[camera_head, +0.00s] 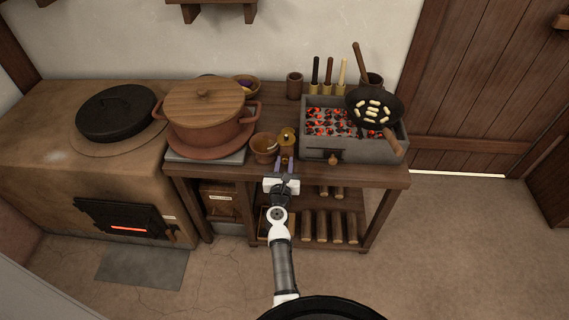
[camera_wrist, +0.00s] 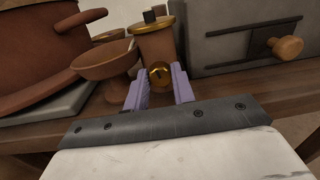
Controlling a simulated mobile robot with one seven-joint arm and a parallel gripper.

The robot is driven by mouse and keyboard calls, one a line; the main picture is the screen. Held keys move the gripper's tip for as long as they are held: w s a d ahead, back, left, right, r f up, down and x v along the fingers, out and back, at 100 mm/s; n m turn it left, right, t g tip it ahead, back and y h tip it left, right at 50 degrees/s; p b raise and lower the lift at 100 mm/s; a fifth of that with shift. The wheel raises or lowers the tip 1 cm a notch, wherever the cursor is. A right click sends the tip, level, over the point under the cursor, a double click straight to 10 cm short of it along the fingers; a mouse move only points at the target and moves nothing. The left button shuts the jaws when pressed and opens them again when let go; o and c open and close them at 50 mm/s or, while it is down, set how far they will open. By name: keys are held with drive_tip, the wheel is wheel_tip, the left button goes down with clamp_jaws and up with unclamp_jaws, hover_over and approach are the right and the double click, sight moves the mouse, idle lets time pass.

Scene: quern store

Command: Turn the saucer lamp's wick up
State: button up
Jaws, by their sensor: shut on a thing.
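The saucer lamp shows in the head view as a small brown body with a brass top (camera_head: 288,135), near the front edge of the wooden bench. In the wrist view its clay body (camera_wrist: 154,46) stands upright, with a brass rim and a short dark piece on top. A round brass knob (camera_wrist: 160,75) sticks out of its front, low down. My gripper (camera_head: 284,165) reaches in from the front, and in the wrist view its lilac fingers (camera_wrist: 160,83) are shut on the knob, one on each side. No flame shows.
A footed clay bowl (camera_wrist: 103,62) stands close left of the lamp. A large lidded pot (camera_head: 208,130) is farther left. A grey brazier (camera_head: 350,149) with glowing coals and a wooden knob (camera_wrist: 287,48) is close right. A pan (camera_head: 390,110) sits over it.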

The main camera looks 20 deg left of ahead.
drive_tip(key=n+p, duration=0.1)
drive_tip(key=n, duration=0.4)
drive_tip(key=shift+r+n, duration=0.1)
drive_tip(key=shift+n, duration=0.2)
drive_tip(key=n+p, duration=0.1)
drive_tip(key=n, duration=0.4)
drive_tip(key=shift+w+n, duration=0.1)
drive_tip(key=shift+n, duration=0.2)
drive_tip(key=n+p, duration=0.1)
drive_tip(key=n, duration=0.4)
drive_tip(key=shift+n+y, duration=0.3)
drive_tip(key=n+p, duration=0.1)
drive_tip(key=n, duration=0.4)
drive_tip(key=shift+n+p, duration=0.3)
drive_tip(key=shift+p, duration=0.05)
drive_tip(key=o, duration=1)
drive_tip(key=shift+f, duration=0.2)
